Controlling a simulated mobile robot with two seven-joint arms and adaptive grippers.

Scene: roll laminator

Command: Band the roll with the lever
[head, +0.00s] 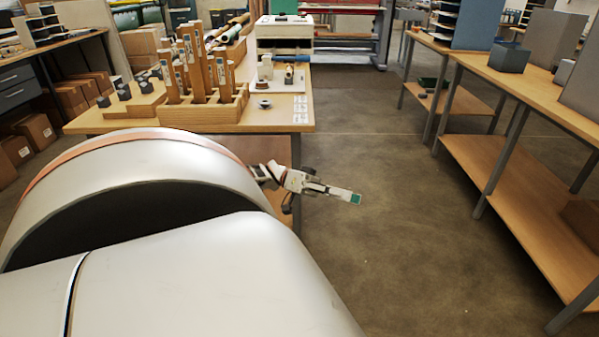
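My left gripper (318,187) hangs beyond the table's front right corner, over the floor. A slim pale piece with a green end points right from it; I cannot tell whether this is a held object or part of the gripper. Its fingers are too small to read. Several upright rolls (197,62) with pale labels stand in a wooden rack (205,111) on the table. A small device (289,76) with a pale base stands behind the rack's right side; I cannot make out a lever on it. My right gripper is not in view.
My own pale arm link fills the lower left and hides the near table edge. A white machine (284,35) stands at the table's (282,122) back. A small ring (264,104) and white cards (300,108) lie near. A workbench (520,83) runs along the right; the floor between is clear.

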